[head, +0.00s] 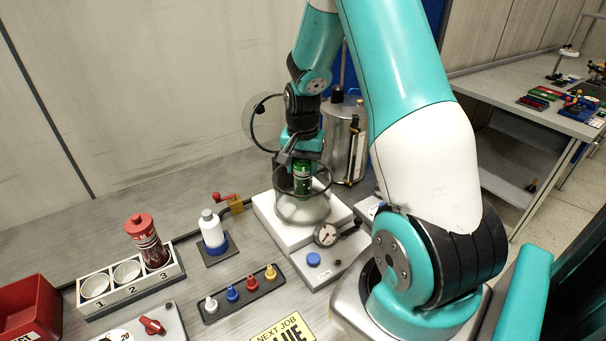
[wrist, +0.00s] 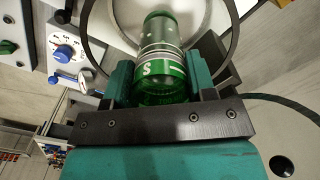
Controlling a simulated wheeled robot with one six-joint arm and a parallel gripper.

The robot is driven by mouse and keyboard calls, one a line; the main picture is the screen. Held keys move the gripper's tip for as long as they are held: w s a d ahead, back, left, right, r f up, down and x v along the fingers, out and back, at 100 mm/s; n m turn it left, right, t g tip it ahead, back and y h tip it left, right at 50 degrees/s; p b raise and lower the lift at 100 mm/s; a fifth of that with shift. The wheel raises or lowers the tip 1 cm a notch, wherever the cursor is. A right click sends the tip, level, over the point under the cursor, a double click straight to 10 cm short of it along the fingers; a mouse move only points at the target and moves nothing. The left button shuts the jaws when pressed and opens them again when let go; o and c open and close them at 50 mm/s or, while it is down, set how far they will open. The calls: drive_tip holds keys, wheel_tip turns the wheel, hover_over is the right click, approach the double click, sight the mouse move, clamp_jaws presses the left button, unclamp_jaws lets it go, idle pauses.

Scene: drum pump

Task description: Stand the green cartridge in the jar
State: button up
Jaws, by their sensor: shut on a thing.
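The green cartridge (head: 302,182) is upright in my gripper (head: 300,160), inside the rim of the clear jar (head: 303,209). In the wrist view the green cartridge (wrist: 160,62) lies between the two teal fingers of my gripper (wrist: 160,82), and the jar's dark rim (wrist: 88,38) rings it. My gripper is shut on the cartridge's upper part. The jar stands on a white base (head: 262,210). I cannot tell whether the cartridge's lower end touches the jar's floor.
The round lid (head: 262,118) stands open behind the jar, and a metal drum (head: 343,140) is at its right. A rack (head: 95,287) holding a red-capped cartridge (head: 148,245) and a white bottle (head: 212,230) are at left.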

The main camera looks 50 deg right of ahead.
sight(303, 177)
drive_tip(key=shift+f, duration=1.75)
drive_tip(key=shift+f, duration=0.15)
drive_tip(key=o, duration=1.2)
drive_tip(key=shift+o, duration=0.2)
